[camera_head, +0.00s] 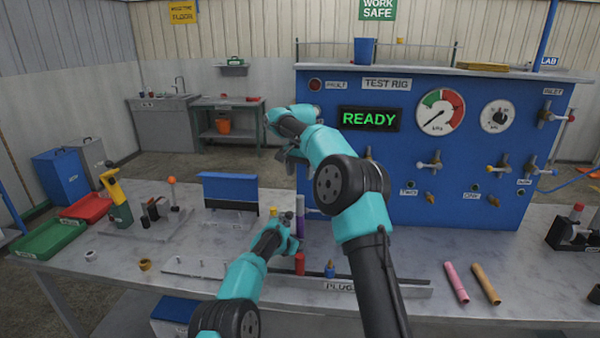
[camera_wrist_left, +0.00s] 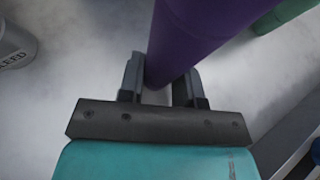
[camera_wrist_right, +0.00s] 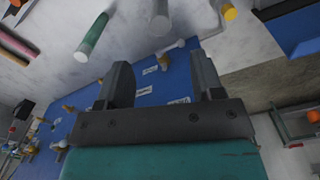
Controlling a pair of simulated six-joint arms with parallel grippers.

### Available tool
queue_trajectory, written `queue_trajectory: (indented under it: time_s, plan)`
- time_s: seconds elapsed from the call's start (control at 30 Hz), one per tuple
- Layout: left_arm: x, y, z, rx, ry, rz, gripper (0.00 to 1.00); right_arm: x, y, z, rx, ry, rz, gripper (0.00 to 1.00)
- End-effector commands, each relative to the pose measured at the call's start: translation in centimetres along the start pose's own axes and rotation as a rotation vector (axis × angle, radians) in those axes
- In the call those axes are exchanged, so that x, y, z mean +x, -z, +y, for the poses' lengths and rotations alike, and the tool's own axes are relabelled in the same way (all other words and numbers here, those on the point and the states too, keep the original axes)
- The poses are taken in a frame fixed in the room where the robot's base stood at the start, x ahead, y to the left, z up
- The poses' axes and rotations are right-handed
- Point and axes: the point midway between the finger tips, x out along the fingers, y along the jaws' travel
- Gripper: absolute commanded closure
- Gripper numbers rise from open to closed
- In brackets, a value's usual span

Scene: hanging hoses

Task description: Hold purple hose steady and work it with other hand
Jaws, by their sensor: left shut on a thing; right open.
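The purple hose (camera_head: 300,226) stands upright over the bench. Its purple body (camera_wrist_left: 190,40) fills the upper middle of the left wrist view. My left gripper (camera_head: 290,238) is shut on it from the left side; the fingers (camera_wrist_left: 160,88) flank the hose. My right gripper (camera_head: 292,160) is above and slightly left of the hose, apart from it, with part of its arm crossing in front of the rig. In the right wrist view its fingers (camera_wrist_right: 163,80) are spread with nothing between them. My right arm stands close to the hose in the head view.
A blue test rig (camera_head: 455,140) with gauges and valve handles stands behind the bench. A pink hose (camera_head: 456,283) and an orange hose (camera_head: 486,284) lie at the right. Green (camera_head: 48,239) and red (camera_head: 88,207) trays sit at the far left. A blue-topped stand (camera_head: 230,187) is left of the hose.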

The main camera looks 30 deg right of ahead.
Motion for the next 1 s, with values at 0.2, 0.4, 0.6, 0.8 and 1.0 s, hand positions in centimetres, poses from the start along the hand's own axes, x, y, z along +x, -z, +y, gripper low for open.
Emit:
queue_trajectory:
  time_s: [0.2, 0.4, 0.6, 0.8, 1.0]
  plan:
    - [0.0, 0.1, 0.0, 0.000, 0.000, 0.001, 0.81, 0.1, 0.0, 0.0, -0.001, 0.000, 0.000, 0.39]
    - [0.0, 0.1, 0.0, 0.000, 0.000, 0.001, 0.81, 0.9, 0.0, 0.0, -0.001, -0.001, 0.000, 0.39]
    - [0.0, 0.1, 0.0, 0.000, 0.000, 0.001, 0.81, 3.2, 0.0, 0.1, -0.002, -0.002, -0.001, 0.39]
    - [0.0, 0.1, 0.0, 0.000, 0.000, 0.001, 0.81, 6.4, -0.1, 0.1, -0.003, -0.003, -0.003, 0.39]
    - [0.0, 0.1, 0.0, 0.000, 0.000, 0.001, 0.81, 9.4, -0.1, 0.1, -0.002, -0.002, -0.002, 0.39]
